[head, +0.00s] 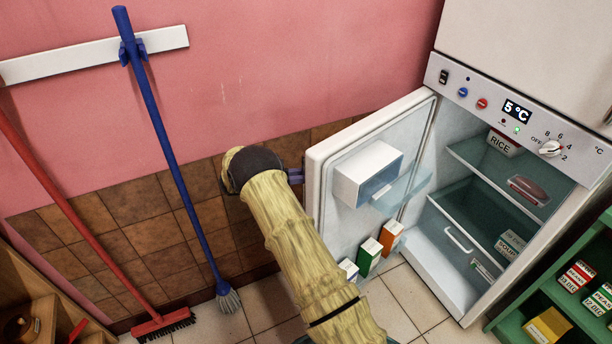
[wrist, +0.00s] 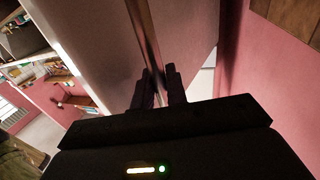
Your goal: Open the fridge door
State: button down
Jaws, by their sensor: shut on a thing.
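The fridge (head: 447,252) stands at the right in the head view, with its door (head: 318,178) swung wide open to the left. The door's inner side, with a white box and several cartons on its shelves, faces the camera. My gripper (head: 296,176) is at the door's outer side, mostly hidden behind my arm and the door edge. In the wrist view, the two dark fingers (wrist: 161,88) are closed around the door's long bar handle (wrist: 147,38). The outer face of the door (wrist: 95,45) fills much of that view.
A green shelf (head: 560,300) with boxes stands right of the fridge. The pink wall (head: 250,60) is close behind the door. Tiled floor shows below the door.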

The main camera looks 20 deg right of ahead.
jog(key=shift+w+d, duration=0.1)
jog(key=shift+w, duration=0.25)
jog(key=c, duration=1.5)
grip_release()
jog(key=shift+a, duration=0.25)
jog(key=v, duration=0.7)
jog(key=shift+w+a, duration=0.1)
jog(key=shift+w, duration=0.05)
